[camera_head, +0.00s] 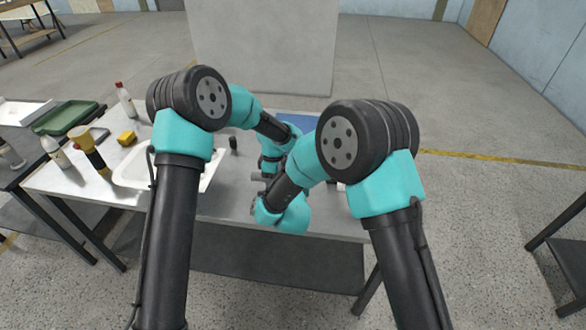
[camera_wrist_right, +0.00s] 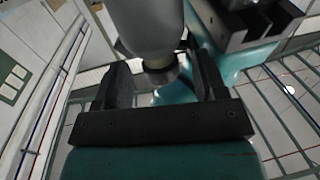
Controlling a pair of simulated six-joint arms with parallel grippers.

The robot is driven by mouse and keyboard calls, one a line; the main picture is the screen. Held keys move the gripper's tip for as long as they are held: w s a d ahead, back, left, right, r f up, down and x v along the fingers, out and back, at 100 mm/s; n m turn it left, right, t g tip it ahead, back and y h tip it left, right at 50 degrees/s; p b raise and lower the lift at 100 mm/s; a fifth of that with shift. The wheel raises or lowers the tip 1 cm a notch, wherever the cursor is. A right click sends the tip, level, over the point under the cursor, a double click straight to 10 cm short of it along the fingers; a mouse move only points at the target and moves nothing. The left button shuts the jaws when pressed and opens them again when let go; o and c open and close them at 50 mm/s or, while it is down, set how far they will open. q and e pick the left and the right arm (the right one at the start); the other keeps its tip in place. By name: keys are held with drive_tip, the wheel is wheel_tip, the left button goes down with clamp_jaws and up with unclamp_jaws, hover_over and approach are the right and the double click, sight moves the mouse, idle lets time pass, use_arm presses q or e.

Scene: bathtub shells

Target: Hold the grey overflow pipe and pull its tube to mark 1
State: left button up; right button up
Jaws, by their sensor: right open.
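The grey overflow pipe (camera_wrist_right: 150,25) shows in the right wrist view as a thick grey cylinder with a narrower tube end (camera_wrist_right: 160,72) below it. My right gripper (camera_wrist_right: 163,78) is open, its black fingers on either side of the tube end; I cannot tell whether they touch it. My left gripper (camera_wrist_right: 255,25) shows in part at the top right of that view, close to the pipe; its fingertips are hidden. In the head view, both arms meet above the middle of the table, and their links hide most of the pipe and the fingers. Mark 1 cannot be made out.
A white shell (camera_head: 128,179) lies on the grey table (camera_head: 225,205) beneath my left arm. A blue surface (camera_head: 297,118) shows behind the arms.

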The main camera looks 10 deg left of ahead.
drive_tip(key=shift+w, duration=0.25)
drive_tip(key=shift+a, duration=0.1)
clamp_jaws()
idle(0.4)
